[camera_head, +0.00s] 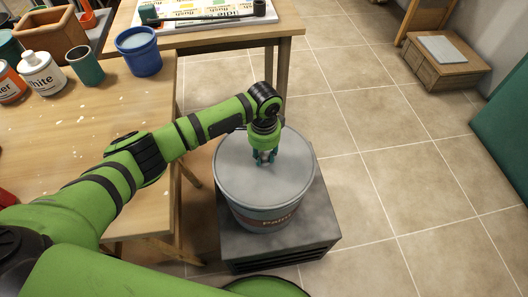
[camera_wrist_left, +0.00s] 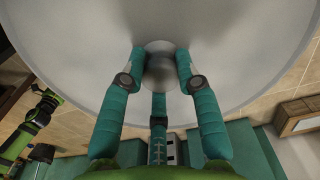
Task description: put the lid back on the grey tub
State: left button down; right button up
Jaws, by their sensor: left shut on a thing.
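The grey tub (camera_head: 262,218), with a paint label on its front, stands upright on a dark grey box. The round grey lid (camera_head: 245,181) covers its top in the head view and looks level and roughly centred. I cannot tell whether the lid touches the rim all round. My left gripper (camera_head: 264,158) points down at the middle of the lid. In the left wrist view my left gripper (camera_wrist_left: 159,75) has its fingers shut around the lid's round knob (camera_wrist_left: 159,47), and the pale lid (camera_wrist_left: 235,45) fills the upper part. My right gripper is not in view.
The dark grey box (camera_head: 320,215) carries the tub. A wooden table (camera_head: 130,105) at left holds a blue pot (camera_head: 139,55), a teal cup (camera_head: 86,68) and a white bottle (camera_head: 42,75). A wooden crate (camera_head: 445,65) stands far right. Tiled floor (camera_head: 370,150) right of the tub is clear.

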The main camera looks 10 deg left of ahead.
pick_arm(q)
jog(key=shift+f+p, duration=0.15)
jog(key=shift+p, duration=0.15)
dwell(0.8)
jog(key=shift+p, duration=0.35)
dwell(0.5)
jog(key=shift+c, duration=1.7)
grip_release()
jog(key=shift+r+p, duration=3.55)
jog(key=shift+p, duration=0.4)
